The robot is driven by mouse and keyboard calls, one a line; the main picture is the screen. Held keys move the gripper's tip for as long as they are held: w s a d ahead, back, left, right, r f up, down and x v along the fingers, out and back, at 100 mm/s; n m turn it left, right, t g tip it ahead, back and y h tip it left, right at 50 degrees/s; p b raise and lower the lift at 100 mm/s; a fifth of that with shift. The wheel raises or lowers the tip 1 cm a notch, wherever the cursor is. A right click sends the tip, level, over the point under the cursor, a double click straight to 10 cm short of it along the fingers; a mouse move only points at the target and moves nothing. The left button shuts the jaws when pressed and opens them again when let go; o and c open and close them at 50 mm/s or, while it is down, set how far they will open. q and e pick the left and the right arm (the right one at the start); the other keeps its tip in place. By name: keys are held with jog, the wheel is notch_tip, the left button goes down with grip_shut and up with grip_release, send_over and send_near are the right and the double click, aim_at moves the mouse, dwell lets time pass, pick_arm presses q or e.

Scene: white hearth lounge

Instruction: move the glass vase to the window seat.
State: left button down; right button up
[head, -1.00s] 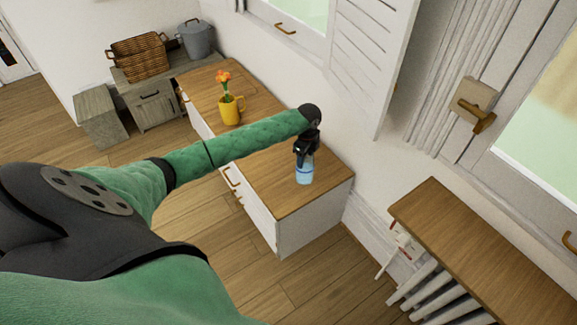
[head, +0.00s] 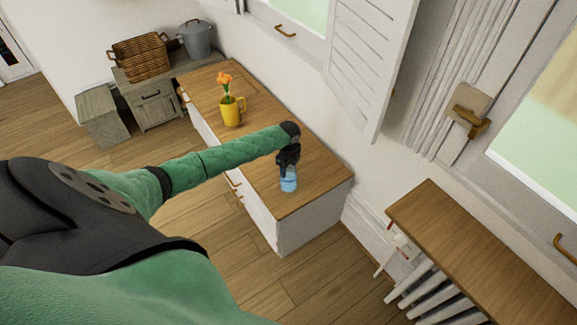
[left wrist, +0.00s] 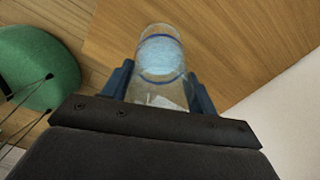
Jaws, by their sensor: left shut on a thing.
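The glass vase (head: 289,184) is small and clear with a light blue tint. My left gripper (head: 287,166) is shut on it from above, over the wooden top of a long, low white drawer unit (head: 312,168) below the window, which looks like the window seat. I cannot tell whether the vase's base touches the wood. In the left wrist view the vase (left wrist: 160,55) is upright between the fingers of the gripper (left wrist: 161,92), with a blue band around it. My right gripper is not in view.
A yellow mug (head: 232,111) with orange flowers stands farther back on the same top. A wicker basket (head: 140,57) and a grey pot (head: 196,39) are on a grey cabinet at the back left. A wooden shelf (head: 480,255) sits above a white radiator at the right.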

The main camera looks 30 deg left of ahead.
pick_arm(q)
jog(key=shift+f, duration=0.15)
jog(key=shift+c, duration=2.2)
grip_release()
